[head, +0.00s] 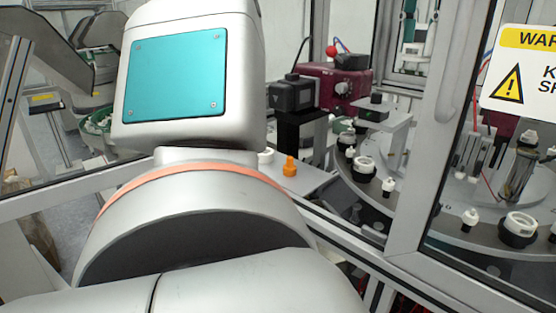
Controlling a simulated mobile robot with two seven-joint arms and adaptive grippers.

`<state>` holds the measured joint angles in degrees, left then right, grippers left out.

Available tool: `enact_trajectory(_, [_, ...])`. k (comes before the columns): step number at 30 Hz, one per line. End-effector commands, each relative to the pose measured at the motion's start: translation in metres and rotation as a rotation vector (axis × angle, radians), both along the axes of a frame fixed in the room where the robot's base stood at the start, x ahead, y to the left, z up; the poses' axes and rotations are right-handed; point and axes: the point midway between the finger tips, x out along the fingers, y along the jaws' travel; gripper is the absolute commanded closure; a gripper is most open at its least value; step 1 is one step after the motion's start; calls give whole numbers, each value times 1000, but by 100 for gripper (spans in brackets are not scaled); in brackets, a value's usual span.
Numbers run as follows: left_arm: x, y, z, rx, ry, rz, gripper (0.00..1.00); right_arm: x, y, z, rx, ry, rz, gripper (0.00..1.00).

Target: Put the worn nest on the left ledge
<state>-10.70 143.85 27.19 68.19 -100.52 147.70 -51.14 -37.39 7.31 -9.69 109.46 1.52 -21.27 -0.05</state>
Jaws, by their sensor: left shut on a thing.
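A large pale arm link of mine with a teal panel fills the left and middle of the head view. Neither gripper's fingers show; anything behind the arm is hidden. On the round turntable (470,190) sit several dark nests with white rings, one nest (520,228) at the right and another nest (364,166) nearer the middle. I cannot tell which nest is the worn one. A pale grey ledge (312,178) shows just right of my arm, with an orange piece (290,167) on it. I cannot tell whether it is the left ledge.
A metal frame post (430,135) and a lower rail (345,232) stand before the turntable. A warning sign (522,75) hangs at the upper right. A black block (292,95) and a dark red machine (340,88) stand behind the ledge. A green bowl (97,122) is far left.

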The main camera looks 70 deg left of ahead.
Motion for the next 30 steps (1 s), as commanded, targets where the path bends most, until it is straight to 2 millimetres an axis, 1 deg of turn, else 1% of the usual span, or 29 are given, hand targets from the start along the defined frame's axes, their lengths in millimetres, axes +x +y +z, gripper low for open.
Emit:
enact_trajectory(1, [-16,14,0,-2,-5,-18,87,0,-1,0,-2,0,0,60])
enact_trajectory(6, [-60,53,-13,-2,-4,-95,87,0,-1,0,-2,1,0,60])
enact_trajectory(8, [-76,65,-20,-2,-4,-123,87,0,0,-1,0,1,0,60])
enact_trajectory(12, [-108,87,-40,-3,-2,-189,87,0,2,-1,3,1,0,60])
enact_trajectory(15, [-126,97,-53,-1,-2,-232,87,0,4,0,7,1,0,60])
enact_trajectory(19, [-142,104,-68,-2,0,-272,87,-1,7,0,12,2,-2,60])
enact_trajectory(25, [-150,108,-85,-3,1,-301,87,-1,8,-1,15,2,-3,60])
enact_trajectory(29, [-150,108,-110,-5,0,-308,87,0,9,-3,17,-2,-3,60])
enact_trajectory(30, [-150,108,-120,-5,-1,-306,87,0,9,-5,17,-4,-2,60])
